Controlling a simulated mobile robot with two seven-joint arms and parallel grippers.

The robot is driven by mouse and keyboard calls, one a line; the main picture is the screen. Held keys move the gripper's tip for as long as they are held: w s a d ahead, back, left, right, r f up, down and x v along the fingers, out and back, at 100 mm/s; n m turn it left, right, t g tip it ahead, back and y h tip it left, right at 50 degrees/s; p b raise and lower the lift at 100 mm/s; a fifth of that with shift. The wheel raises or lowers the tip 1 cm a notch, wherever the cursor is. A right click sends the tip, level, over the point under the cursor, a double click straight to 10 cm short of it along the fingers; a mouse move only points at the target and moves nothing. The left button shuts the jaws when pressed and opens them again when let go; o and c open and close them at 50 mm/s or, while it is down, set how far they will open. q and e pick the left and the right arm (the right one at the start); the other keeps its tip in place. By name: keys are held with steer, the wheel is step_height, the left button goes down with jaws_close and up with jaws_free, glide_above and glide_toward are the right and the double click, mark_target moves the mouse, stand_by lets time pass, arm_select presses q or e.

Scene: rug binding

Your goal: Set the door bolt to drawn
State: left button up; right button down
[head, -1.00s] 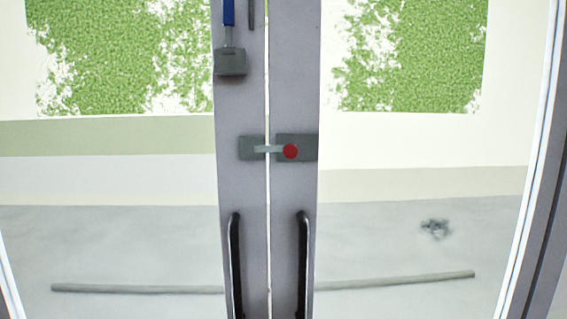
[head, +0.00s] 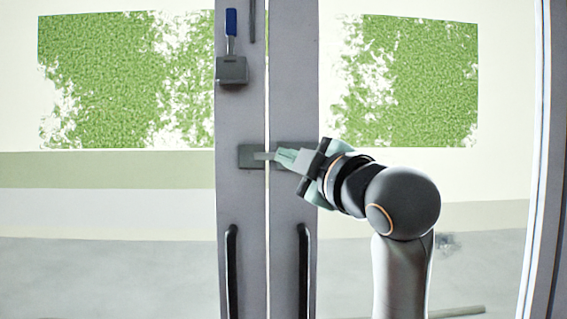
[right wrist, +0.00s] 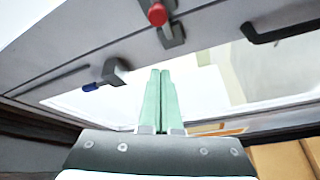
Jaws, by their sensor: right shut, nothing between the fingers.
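The door bolt (head: 249,156) sits across the seam of the double door, with a grey plate on each leaf. Its pale bar (head: 263,156) spans the gap into the left plate. In the head view my right gripper covers the red knob and much of the right plate. The red knob (right wrist: 157,14) shows at the top of the right wrist view, on the bolt's grey plate (right wrist: 172,35). My right gripper (head: 279,155) is shut and empty, its green fingers together. In the right wrist view its fingertips (right wrist: 160,71) point toward the bolt, below the knob. My left gripper is out of view.
A grey box (head: 232,70) with a blue lever (head: 231,22) is on the left leaf, above the bolt. Black upright handles (head: 231,270) and (head: 304,270) flank the seam below. The glass panes on both sides look clear.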

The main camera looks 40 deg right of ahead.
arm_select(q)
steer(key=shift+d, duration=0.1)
arm_select(e)
steer(key=shift+s+d+r, duration=0.1)
steer(key=shift+s+r, duration=0.2)
steer(key=shift+s, duration=0.05)
arm_select(q)
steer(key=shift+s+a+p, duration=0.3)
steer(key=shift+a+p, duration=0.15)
steer(key=shift+p, duration=0.05)
arm_select(e)
steer(key=w+d, duration=0.4)
steer(key=w, duration=0.4)
steer(key=shift+w+d+f, duration=0.15)
steer(key=shift+w+d, duration=0.05)
steer(key=shift+w, duration=0.05)
